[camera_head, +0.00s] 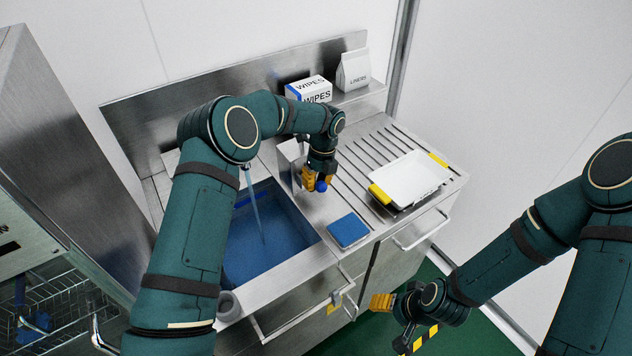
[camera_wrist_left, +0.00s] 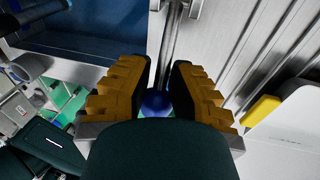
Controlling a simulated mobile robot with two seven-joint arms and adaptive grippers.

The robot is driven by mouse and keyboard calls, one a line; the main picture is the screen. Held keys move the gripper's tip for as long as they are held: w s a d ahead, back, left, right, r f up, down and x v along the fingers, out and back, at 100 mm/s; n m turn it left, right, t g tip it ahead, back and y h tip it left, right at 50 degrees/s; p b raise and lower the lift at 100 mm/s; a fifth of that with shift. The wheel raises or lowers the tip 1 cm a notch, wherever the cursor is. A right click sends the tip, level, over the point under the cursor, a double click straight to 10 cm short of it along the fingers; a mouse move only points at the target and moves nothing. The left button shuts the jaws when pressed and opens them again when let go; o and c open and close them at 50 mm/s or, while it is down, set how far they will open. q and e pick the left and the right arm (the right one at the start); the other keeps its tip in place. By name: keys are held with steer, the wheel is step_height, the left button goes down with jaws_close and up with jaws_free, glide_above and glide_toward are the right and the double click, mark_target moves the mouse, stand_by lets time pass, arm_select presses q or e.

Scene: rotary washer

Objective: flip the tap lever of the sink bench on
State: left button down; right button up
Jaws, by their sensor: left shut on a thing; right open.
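The tap lever ends in a round blue knob (camera_head: 321,186), beside the sink's right edge. My left gripper (camera_head: 314,181) reaches down from above and is shut on the tap lever at its knob. In the left wrist view the blue knob (camera_wrist_left: 156,103) sits between the yellow fingers (camera_wrist_left: 157,92) of that gripper. A pale blue stream of water (camera_head: 255,210) falls into the sink basin (camera_head: 285,238). The tap's spout is mostly hidden behind my left arm. My right gripper (camera_head: 383,302) is open and empty, low in front of the bench.
A blue sponge-like block (camera_head: 348,230) lies on the drainboard right of the sink. A white tray with yellow handles (camera_head: 415,178) stands further right. A box of wipes (camera_head: 309,89) and a white bag (camera_head: 353,70) stand on the back ledge. A wire rack (camera_head: 60,310) is at the lower left.

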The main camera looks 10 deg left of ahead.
arm_select(q)
steer(key=shift+d+r, duration=0.15)
steer(key=shift+d, duration=0.15)
steer(key=c, duration=0.6)
jaws_free()
steer(key=shift+s+r, duration=0.1)
steer(key=shift+s, duration=0.1)
steer(key=shift+w+a, duration=0.1)
steer(key=shift+a, duration=0.05)
steer(key=r, duration=0.4)
steer(key=w+d+r, duration=0.1)
steer(key=r, duration=0.2)
steer(key=w+r, duration=0.1)
steer(key=r, duration=0.3)
steer(key=shift+d+r, duration=0.2)
steer(key=shift+r, duration=0.1)
steer(key=shift+o, duration=0.3)
